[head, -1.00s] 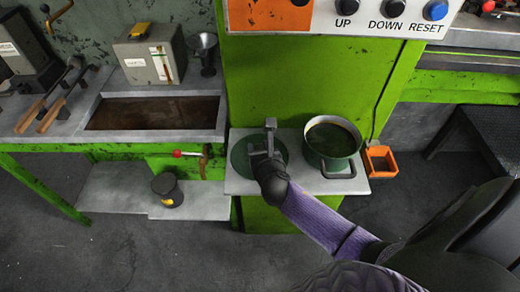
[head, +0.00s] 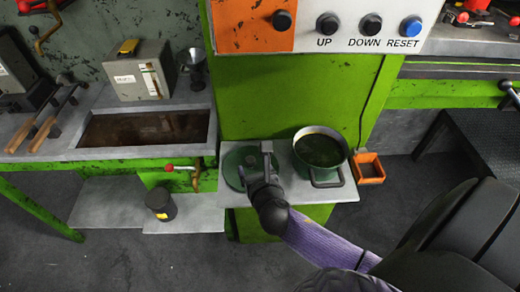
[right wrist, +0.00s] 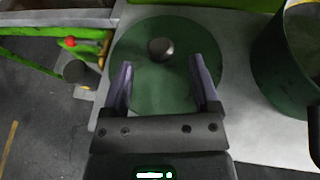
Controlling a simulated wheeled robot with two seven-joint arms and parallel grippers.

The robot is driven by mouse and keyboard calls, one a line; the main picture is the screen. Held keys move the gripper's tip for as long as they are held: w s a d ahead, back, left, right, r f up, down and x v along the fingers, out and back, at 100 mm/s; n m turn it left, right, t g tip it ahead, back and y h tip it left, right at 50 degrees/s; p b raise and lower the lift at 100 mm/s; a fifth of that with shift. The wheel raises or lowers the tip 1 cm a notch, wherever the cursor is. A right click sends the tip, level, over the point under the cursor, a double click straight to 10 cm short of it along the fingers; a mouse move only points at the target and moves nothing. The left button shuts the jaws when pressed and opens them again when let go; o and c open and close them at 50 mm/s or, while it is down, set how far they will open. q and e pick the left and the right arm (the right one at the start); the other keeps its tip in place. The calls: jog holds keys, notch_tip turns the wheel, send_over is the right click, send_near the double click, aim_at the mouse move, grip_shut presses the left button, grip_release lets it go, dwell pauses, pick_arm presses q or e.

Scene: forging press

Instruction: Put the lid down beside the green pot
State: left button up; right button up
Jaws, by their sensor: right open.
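In the head view my right gripper (head: 267,155) covers part of the lid. My left gripper is not in view.
An orange square holder (head: 370,168) hangs at the shelf's right end. The button panel (head: 330,25) is above. A red-knobbed lever (head: 180,168) and a dark canister (head: 160,203) are to the left. The shelf's front strip is free.

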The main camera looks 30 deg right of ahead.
jog(key=p+v, duration=0.1)
jog(key=v, duration=0.6)
dwell(0.5)
